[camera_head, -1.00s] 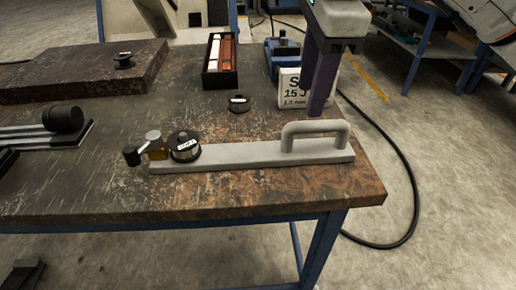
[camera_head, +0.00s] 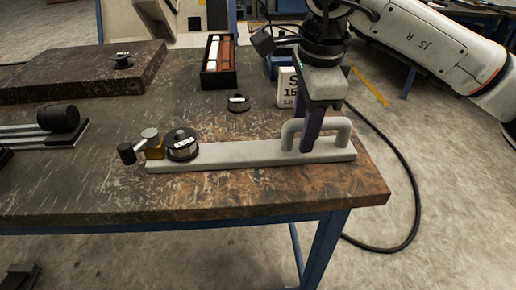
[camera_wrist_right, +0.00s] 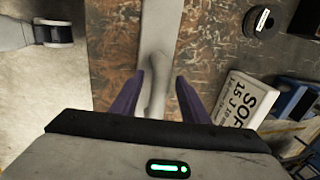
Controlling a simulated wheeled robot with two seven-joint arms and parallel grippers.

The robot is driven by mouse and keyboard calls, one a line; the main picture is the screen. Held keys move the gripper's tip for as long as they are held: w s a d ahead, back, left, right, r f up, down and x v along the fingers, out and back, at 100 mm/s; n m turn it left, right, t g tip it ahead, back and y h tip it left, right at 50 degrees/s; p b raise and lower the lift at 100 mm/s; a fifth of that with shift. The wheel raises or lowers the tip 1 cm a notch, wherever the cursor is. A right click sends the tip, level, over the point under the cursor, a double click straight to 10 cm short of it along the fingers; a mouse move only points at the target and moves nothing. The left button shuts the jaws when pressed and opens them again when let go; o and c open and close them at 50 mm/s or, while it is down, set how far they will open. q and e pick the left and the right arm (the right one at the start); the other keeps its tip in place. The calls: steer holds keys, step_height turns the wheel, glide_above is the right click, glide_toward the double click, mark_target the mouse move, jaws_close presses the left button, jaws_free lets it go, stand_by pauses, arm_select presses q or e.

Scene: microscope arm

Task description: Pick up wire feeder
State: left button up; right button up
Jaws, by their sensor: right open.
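The wire feeder (camera_head: 238,155) is a long grey bar lying flat near the table's front edge. A round black spool (camera_head: 182,145) and a small brass and black part (camera_head: 150,146) sit at its left end. A grey arched handle (camera_head: 343,133) rises at its right end. My right gripper (camera_head: 311,146) is open, with its purple fingers down at the handle. In the right wrist view the grey handle (camera_wrist_right: 155,98) lies between the two open fingers (camera_wrist_right: 158,92). Contact cannot be made out. My left gripper is not in view.
A white printed box (camera_head: 287,88) stands behind the gripper. A black tray (camera_head: 218,78) with red and white items and a small black spool (camera_head: 238,103) lie further back. A dark raised slab (camera_head: 80,75) is at the back left.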

steer(key=shift+c, duration=0.3)
jaws_close()
stand_by(1.0)
steer(key=shift+r, duration=0.3)
